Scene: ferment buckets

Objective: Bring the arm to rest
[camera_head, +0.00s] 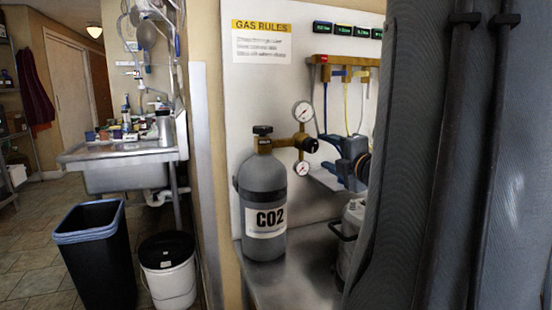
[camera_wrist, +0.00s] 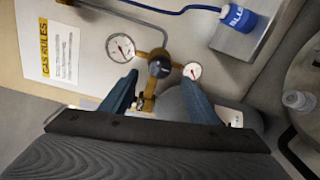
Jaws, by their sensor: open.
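My gripper (camera_wrist: 158,78) is open in the wrist view, its two blue-grey fingers spread apart. The dark knob and brass body of the gas regulator (camera_wrist: 160,68) show between and beyond the fingertips. I see nothing held, and cannot tell whether the fingers touch the regulator. My arm (camera_head: 455,155) fills the right side of the head view as a large dark grey ribbed shape. It hides what lies behind it.
The CO2 cylinder (camera_head: 264,195) stands upright on a metal bench (camera_head: 290,280), its regulator (camera_head: 305,145) bearing two gauges. A metal keg (camera_head: 352,225) is partly hidden by my arm. At left are a sink (camera_head: 125,177), a black bin (camera_head: 95,255) and a white bucket (camera_head: 168,282).

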